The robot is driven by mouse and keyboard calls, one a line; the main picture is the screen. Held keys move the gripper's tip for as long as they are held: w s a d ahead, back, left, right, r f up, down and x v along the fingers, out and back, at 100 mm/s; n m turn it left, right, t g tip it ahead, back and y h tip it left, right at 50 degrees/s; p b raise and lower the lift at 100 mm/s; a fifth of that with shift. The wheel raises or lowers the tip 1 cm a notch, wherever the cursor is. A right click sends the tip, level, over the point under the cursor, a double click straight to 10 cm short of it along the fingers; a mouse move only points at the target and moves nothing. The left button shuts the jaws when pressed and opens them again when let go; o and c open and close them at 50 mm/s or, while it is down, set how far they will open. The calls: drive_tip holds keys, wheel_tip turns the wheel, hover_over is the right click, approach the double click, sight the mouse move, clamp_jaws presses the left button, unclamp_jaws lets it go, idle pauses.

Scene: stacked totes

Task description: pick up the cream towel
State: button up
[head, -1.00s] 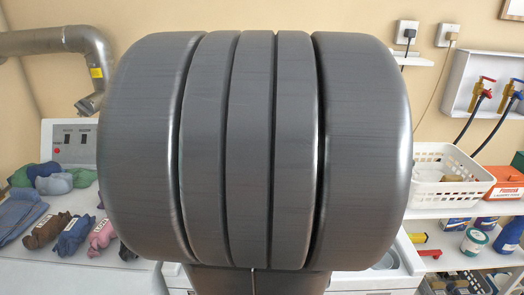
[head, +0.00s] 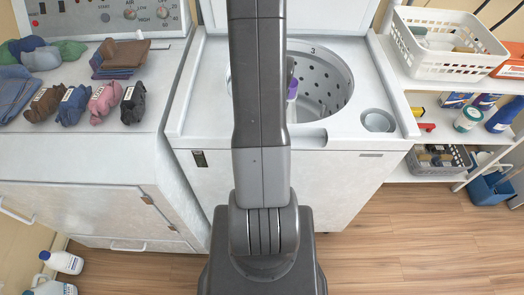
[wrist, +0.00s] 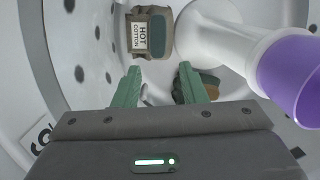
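My gripper (wrist: 160,80) is inside the washer drum in the wrist view, its two green fingers apart and nothing between them. A folded grey-brown cloth bundle (wrist: 155,58) with a white tag reading "HOT COTTON" lies just beyond the fingertips. I cannot tell whether this is the cream towel; no cloth looks clearly cream. A second dark green and brown bundle (wrist: 207,80) lies partly behind the right finger. In the head view my arm hides the gripper.
The white agitator with its purple top (wrist: 292,78) stands close on the right. The perforated drum wall (head: 335,92) surrounds my gripper. The open washer (head: 200,95) stands beside a counter (head: 90,160) holding several cloth bundles. A white basket (head: 440,65) is on the right shelf.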

drive_tip(key=shift+m, duration=0.6)
drive_tip(key=f, duration=0.3)
drive_tip(key=a+f, duration=0.1)
drive_tip(key=f, duration=0.5)
drive_tip(key=shift+w+a+f+b, duration=0.2)
drive_tip(key=shift+w+f+b, duration=0.1)
drive_tip(key=shift+w+b, duration=0.1)
drive_tip(key=shift+w+f, duration=0.2)
drive_tip(key=shift+f, duration=2.5)
drive_tip(key=shift+c, duration=0.5)
clamp_jaws()
